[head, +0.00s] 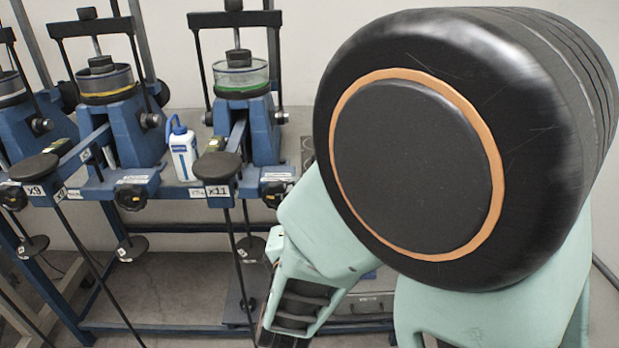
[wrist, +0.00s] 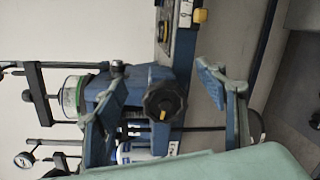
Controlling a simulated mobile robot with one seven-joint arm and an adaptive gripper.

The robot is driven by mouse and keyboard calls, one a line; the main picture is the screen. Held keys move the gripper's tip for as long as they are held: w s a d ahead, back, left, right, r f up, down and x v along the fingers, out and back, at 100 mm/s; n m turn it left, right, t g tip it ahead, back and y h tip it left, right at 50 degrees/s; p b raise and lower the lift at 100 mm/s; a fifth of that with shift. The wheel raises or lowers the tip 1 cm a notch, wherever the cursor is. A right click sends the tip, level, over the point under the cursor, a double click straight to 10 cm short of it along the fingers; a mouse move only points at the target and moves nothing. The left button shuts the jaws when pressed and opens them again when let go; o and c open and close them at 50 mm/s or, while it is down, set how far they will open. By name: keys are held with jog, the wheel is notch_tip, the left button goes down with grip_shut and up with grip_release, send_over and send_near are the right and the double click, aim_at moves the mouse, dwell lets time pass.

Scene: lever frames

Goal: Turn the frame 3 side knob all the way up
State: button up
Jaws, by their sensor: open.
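In the wrist view, which is turned on its side, a black lobed knob (wrist: 165,103) with a yellow mark sits on the blue lever frame. My gripper (wrist: 162,70) is open, one finger on each side of the knob, with gaps visible; contact and depth cannot be told. The frame carries a clear ring with green (wrist: 72,96). No number for frame 3 is readable.
Other blue frames (head: 130,118) stand to the left on the same bench. A white and blue bottle (head: 183,152) stands between two frames. Levers with round black ends (head: 217,167) stick out in front, and weights (head: 132,248) hang below.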

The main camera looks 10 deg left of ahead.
aim_at(279, 199)
jog(key=s+a+f+n+y+b, duration=0.1)
jog(key=s+a+f+n+y, duration=0.1)
jog(key=s+a+n, duration=0.25)
jog(key=shift+t, duration=0.4)
jog(key=x, duration=0.4)
jog(key=b+x, duration=0.1)
jog(key=x, duration=0.4)
jog(key=shift+w+d, duration=0.15)
jog(key=shift+d, duration=0.05)
jog(key=shift+s+r, duration=0.1)
jog(key=shift+s, duration=0.1)
jog(key=c, duration=0.5)
jog(key=shift+w, duration=0.1)
jog(key=c, duration=1)
